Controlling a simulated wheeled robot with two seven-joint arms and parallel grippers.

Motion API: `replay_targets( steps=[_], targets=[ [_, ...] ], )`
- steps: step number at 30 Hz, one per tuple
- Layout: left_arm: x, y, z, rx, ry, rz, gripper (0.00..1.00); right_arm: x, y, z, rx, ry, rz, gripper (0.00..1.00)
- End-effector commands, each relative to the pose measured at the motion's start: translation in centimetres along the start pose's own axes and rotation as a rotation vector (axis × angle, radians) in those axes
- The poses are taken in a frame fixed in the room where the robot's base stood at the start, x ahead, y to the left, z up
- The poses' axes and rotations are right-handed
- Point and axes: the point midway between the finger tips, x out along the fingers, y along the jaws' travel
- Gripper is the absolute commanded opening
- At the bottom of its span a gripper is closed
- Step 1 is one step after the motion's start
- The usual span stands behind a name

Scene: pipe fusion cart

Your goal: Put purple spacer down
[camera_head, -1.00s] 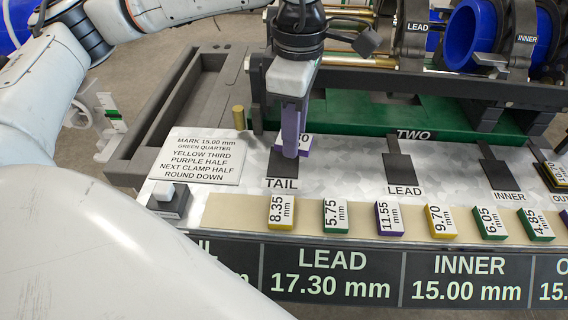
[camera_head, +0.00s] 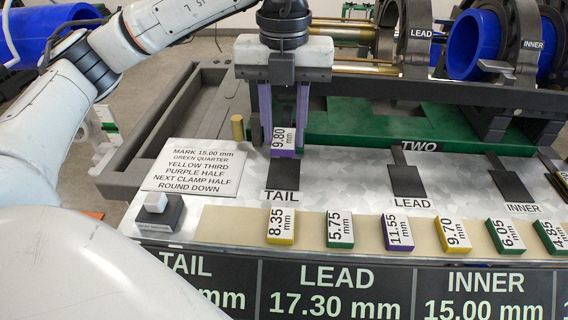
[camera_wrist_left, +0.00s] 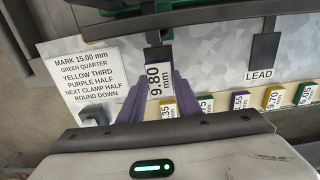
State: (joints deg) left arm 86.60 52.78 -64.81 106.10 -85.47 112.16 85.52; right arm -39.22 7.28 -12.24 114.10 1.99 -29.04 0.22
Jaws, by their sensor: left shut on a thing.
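The purple spacer (camera_head: 283,138), with a white 9.80 mm label, is between the purple fingers of my left gripper (camera_head: 284,148). The gripper is shut on it and points down. The spacer stands at the back edge of the dark TAIL pad (camera_head: 283,176) in the head view; whether it touches the plate I cannot tell. In the left wrist view the spacer (camera_wrist_left: 160,82) shows its label between the fingers (camera_wrist_left: 160,98), with part of the dark pad (camera_wrist_left: 158,58) beyond it. My right gripper is not in view.
Several labelled spacers, including a yellow 8.35 mm one (camera_head: 281,226), lie on the tan strip (camera_head: 365,246) in front. The dark LEAD pad (camera_head: 408,181) is bare. A sign plate (camera_head: 195,165) lies left; the green fixture base (camera_head: 370,125) rises behind.

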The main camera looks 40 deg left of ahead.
Motion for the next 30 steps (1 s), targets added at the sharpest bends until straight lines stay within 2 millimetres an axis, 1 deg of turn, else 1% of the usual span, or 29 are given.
replay_targets(
  steps=[1, 3, 8, 15, 17, 23, 27, 28, 30],
  targets=[
    [1.0, 0.1, 0.0, 0.000, 0.001, 0.002, 0.09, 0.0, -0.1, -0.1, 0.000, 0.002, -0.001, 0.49],
    [1.9, 0.1, 0.0, 0.001, 0.000, 0.001, 0.09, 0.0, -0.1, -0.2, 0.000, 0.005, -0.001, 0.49],
    [3.1, 0.0, 0.0, 0.001, -0.001, 0.000, 0.09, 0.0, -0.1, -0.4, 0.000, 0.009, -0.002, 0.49],
    [6.2, 0.0, 0.0, 0.003, -0.001, 0.001, 0.09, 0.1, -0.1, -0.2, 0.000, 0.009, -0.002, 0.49],
    [6.5, 0.0, 0.0, 0.004, -0.002, -0.001, 0.09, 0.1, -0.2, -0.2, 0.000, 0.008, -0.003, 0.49],
    [6.5, 0.0, 0.0, 0.004, -0.002, -0.001, 0.09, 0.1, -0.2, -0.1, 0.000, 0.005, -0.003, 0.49],
    [7.0, 0.0, 0.0, 0.004, -0.001, -0.001, 0.09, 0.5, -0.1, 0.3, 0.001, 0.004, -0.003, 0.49],
    [6.8, 0.0, 0.0, 0.004, -0.002, -0.001, 0.35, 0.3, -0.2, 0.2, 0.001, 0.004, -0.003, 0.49],
    [6.8, 0.0, 0.0, 0.004, -0.002, -0.001, 0.47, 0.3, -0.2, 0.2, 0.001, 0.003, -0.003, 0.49]
  ],
)
